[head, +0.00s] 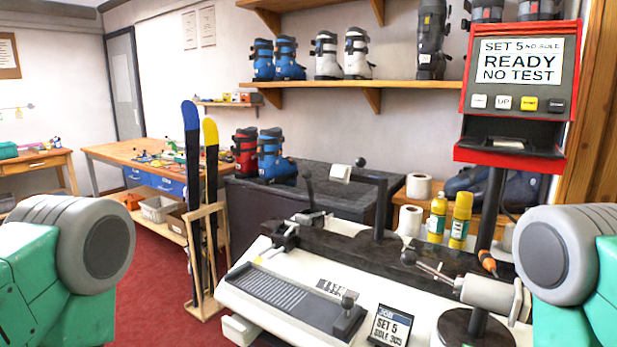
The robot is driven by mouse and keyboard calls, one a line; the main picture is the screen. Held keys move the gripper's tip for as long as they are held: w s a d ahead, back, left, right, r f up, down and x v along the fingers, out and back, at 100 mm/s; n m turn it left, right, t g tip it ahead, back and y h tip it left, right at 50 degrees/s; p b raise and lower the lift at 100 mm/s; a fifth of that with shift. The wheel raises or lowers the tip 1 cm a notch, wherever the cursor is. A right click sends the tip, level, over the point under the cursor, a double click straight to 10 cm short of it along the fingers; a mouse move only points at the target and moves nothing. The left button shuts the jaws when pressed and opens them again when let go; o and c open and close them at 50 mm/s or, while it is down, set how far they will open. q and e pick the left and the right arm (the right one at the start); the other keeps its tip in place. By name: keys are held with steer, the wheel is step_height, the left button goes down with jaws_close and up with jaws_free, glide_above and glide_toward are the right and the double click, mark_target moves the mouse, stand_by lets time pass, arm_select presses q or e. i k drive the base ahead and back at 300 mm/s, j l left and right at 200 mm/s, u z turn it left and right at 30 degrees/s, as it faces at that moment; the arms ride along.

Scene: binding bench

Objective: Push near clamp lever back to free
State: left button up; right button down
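A white ski-binding test bench (262,312) stands in front of me. A metal lever with a black ball end (408,258) slants down right to a grey cylinder (490,293) above a round black base (470,325). A short upright knob (348,299) stands on a black block by a ribbed plate (285,292). A dark clamp (286,236) sits at the bench's left, with a dark upright lever (308,190) behind. Which one is the near clamp lever I cannot tell for certain. My arms show at both lower edges; neither gripper is in view.
A card reading SET 5 (390,326) stands at the bench front. A red-framed display (517,85) reads READY NO TEST. Yellow cans (460,218) and a paper roll (410,221) stand behind. Skis (193,190) lean in a wooden stand at left. Red floor (150,260) is open there.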

mark_target(307, 175)
steer(key=i+j+z, duration=0.2)
steer(key=j, duration=0.25)
steer(key=i+j+z, duration=0.2)
steer(key=j, duration=0.3)
steer(key=i+j+z, duration=0.2)
steer(key=j, duration=0.35)
steer(key=j+z, duration=0.2)
steer(key=j, duration=0.3)
steer(key=i+j+z, duration=0.2)
steer(key=j, duration=0.4)
steer(key=k, duration=0.1)
